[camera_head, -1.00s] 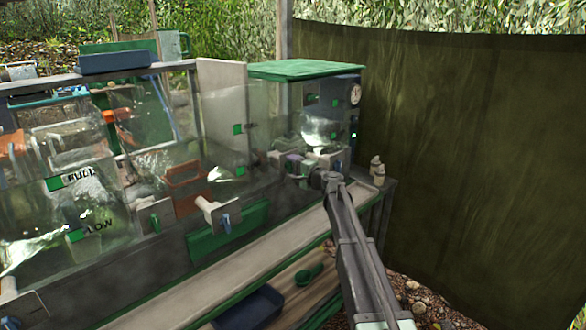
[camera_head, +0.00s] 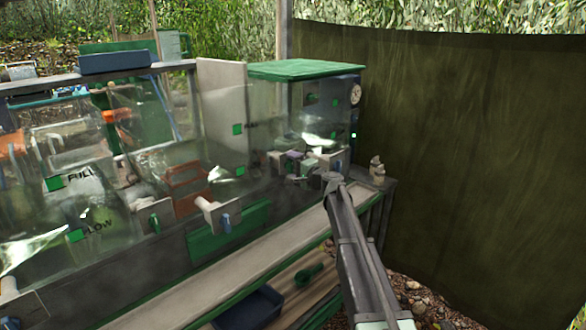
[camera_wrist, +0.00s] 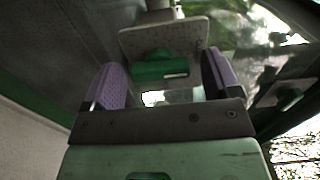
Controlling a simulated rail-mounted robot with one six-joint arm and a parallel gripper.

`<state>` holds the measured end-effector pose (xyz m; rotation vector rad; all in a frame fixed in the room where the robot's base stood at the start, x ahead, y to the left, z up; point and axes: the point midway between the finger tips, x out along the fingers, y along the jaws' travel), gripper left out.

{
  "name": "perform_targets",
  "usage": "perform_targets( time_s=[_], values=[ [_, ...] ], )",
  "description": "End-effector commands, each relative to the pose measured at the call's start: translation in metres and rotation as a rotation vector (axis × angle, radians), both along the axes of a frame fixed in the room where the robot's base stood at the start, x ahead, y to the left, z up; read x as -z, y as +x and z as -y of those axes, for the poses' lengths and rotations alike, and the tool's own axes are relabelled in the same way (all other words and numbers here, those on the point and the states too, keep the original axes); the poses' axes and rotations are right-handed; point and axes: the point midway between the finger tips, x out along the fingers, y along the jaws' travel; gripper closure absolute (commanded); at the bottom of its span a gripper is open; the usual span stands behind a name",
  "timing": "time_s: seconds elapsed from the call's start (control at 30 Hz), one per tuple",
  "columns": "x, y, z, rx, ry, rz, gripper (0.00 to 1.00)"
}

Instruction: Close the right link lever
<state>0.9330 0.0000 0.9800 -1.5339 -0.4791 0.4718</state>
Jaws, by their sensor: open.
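In the wrist view a green lever (camera_wrist: 160,68) stands on a pale square plate (camera_wrist: 150,38). My gripper (camera_wrist: 162,80) is open, with one purple-padded finger on each side of the lever's near end. A gap shows on both sides, and nothing is held. In the head view my gripper (camera_head: 303,162) is at the right end of the glass-fronted machine, low by its front. The green lever is too small or hidden to make out there. I cannot tell from the wrist view alone that this is the right link lever.
Small pale objects (camera_head: 377,170) stand at the right corner. A green tarp wall (camera_head: 470,160) stands behind.

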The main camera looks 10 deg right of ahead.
Motion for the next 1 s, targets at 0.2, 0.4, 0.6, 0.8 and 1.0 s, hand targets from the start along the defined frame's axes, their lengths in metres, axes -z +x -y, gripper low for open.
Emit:
perform_targets(
  time_s=[0.2, 0.4, 0.6, 0.8, 1.0],
  values=[
    [0.000, -0.011, 0.007, 0.001, 0.001, -0.001, 0.17],
    [0.000, -0.053, 0.034, 0.002, 0.000, 0.000, 0.17],
    [0.000, -0.084, 0.057, 0.002, 0.000, 0.000, 0.17],
    [0.000, -0.089, 0.062, -0.001, 0.000, 0.000, 0.17],
    [0.000, -0.091, 0.063, 0.000, 0.000, 0.000, 0.17]
  ],
)
